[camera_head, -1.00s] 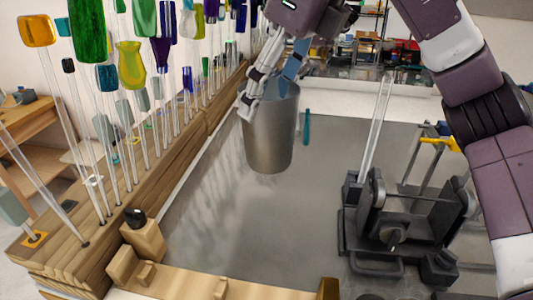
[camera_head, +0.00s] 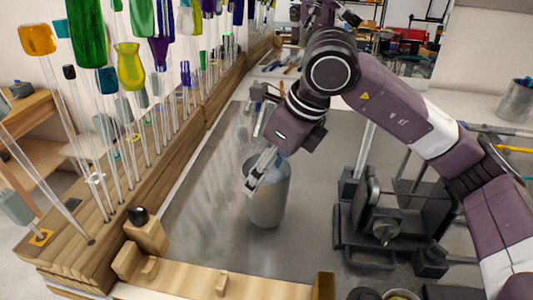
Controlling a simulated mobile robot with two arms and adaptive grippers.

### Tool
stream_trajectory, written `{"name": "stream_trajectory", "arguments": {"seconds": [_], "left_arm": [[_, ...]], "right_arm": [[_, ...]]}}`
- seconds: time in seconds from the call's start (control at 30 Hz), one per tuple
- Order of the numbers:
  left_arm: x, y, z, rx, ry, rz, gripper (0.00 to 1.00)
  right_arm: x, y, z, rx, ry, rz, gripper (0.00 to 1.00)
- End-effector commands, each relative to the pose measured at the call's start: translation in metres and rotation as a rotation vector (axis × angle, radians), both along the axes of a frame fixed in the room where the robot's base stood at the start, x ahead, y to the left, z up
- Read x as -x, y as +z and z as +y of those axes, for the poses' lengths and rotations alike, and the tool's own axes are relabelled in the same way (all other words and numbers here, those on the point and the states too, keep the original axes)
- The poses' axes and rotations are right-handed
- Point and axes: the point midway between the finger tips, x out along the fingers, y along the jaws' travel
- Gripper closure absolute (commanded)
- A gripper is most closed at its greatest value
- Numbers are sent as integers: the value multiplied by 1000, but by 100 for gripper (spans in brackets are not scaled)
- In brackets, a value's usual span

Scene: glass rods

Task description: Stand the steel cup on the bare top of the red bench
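The steel cup (camera_head: 267,203) is upright over the grey bench top, left of centre. My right gripper (camera_head: 258,174), on the arm coming in from the right, is at its rim, with a finger over the near left wall. The other finger is partly hidden; the gripper appears shut on the cup wall. I cannot tell whether the cup's base touches the surface. I see no red bench in this view. My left gripper is not in view.
A wooden rack (camera_head: 110,225) with glass rods and coloured glass runs along the left. A dark clamp fixture (camera_head: 390,215) stands at right. A wooden piece (camera_head: 190,280) lies along the near edge. Another metal container (camera_head: 515,100) is at far right. The grey surface (camera_head: 205,190) left of the cup is clear.

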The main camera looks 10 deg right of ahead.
Motion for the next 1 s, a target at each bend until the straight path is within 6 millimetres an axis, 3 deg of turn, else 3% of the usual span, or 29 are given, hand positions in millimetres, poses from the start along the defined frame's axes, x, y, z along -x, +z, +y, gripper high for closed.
{"name": "stream_trajectory", "arguments": {"seconds": [0.33, 0.73, 0.77, 0.9, 1.0], "left_arm": [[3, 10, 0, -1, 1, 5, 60], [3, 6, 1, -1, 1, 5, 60], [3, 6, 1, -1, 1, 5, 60], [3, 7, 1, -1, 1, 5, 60], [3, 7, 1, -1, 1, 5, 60]], "right_arm": [[0, -32, 0, -2, -1, -5, 94], [-1, -37, 1, -4, 0, -7, 94], [0, -40, 0, 1, 1, -1, 35], [0, -40, 0, 1, 0, 1, 20], [0, -39, 0, 1, 0, 1, 19]]}}
